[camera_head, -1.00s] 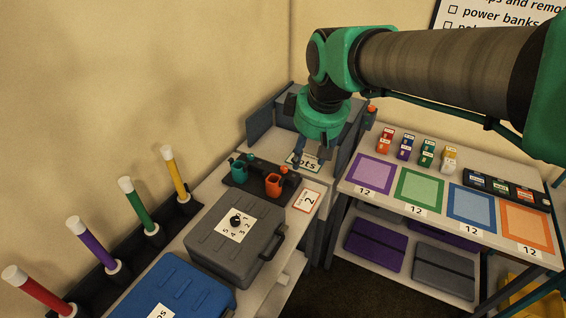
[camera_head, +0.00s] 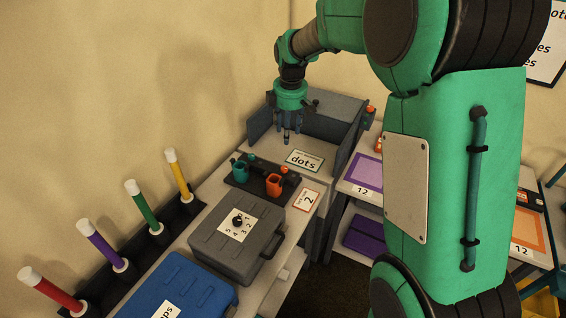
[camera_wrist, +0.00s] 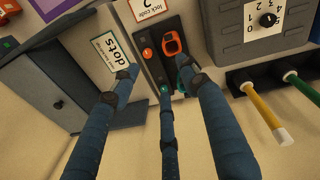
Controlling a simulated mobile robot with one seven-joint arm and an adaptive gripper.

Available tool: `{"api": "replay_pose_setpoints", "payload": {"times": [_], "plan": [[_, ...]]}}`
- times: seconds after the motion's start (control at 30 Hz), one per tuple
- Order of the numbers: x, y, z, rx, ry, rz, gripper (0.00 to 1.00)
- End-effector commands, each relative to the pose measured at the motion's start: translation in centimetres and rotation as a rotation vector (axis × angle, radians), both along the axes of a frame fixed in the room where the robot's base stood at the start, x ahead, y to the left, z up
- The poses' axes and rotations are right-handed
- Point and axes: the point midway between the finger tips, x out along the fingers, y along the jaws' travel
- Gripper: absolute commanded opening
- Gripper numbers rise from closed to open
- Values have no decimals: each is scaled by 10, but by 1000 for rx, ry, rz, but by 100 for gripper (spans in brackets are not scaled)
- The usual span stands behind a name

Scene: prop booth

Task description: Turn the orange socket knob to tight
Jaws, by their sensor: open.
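The orange socket (camera_head: 274,185) stands on a black base plate (camera_head: 233,183) on the left bench, with a small round orange knob (camera_head: 284,170) beside it. A teal socket (camera_head: 240,171) and teal knob (camera_head: 250,157) share the plate. In the wrist view the orange socket (camera_wrist: 172,43) and orange knob (camera_wrist: 148,53) show beyond the fingertips. My gripper (camera_head: 288,140) is open and empty, above the bench behind the plate, apart from the knob. Its three spread fingers (camera_wrist: 160,82) partly cover the teal socket in the wrist view. I cannot read the knob's setting.
A "dots" card (camera_head: 304,160) lies behind the plate, and a grey walled unit (camera_head: 335,115) stands at the back. A grey case (camera_head: 212,235) with a numbered dial is in front. Colored tubes line the left. My arm hides much of the right table.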

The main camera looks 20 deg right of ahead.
Motion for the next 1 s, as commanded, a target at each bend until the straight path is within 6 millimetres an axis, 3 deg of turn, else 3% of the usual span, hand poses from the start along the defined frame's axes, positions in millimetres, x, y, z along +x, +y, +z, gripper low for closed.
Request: {"api": "replay_pose_setpoints", "payload": {"times": [0.3, 0.6, 0.77, 1.0], "plan": [[62, -11, -66, -16, 72, 209, 45], [97, -19, -121, -19, 118, 366, 45], [104, -20, -133, -20, 126, 400, 45], [104, -20, -135, -19, 127, 406, 45]]}}
